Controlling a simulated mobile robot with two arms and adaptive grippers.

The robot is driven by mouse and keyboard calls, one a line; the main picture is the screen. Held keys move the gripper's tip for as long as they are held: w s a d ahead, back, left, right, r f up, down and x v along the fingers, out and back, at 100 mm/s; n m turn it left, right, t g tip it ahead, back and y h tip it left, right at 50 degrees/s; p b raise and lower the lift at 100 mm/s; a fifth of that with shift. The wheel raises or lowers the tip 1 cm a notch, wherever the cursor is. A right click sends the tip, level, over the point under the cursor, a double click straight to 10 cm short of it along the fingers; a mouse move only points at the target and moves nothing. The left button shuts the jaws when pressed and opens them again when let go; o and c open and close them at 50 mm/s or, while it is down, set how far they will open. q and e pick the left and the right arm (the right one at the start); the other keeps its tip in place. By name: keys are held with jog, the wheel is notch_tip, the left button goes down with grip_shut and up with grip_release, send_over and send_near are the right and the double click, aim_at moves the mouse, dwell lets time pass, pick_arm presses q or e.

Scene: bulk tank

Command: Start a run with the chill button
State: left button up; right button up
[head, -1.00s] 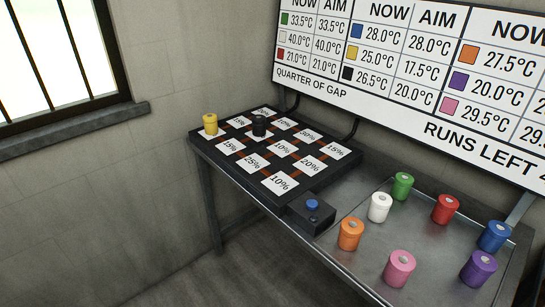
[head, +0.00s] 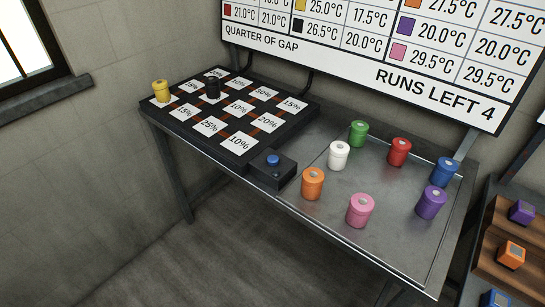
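The chill button is a blue round button (head: 273,160) on a black box (head: 271,173) at the front right corner of the black board (head: 230,160). The board has white squares marked with percentages. A yellow canister (head: 160,91) stands at its far left and a black canister (head: 212,88) stands near its back. The sign (head: 380,48) above reads "QUARTER OF GAP" and "RUNS LEFT 4", with NOW and AIM temperatures. Neither of my grippers shows in the head view, and nothing touches the button.
Green (head: 358,133), white (head: 339,155), red (head: 400,151), orange (head: 312,183), pink (head: 360,210), blue (head: 445,171) and purple (head: 432,202) canisters stand on the metal table (head: 390,240). A wooden rack (head: 493,256) with coloured blocks is at the right. The floor in front is clear.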

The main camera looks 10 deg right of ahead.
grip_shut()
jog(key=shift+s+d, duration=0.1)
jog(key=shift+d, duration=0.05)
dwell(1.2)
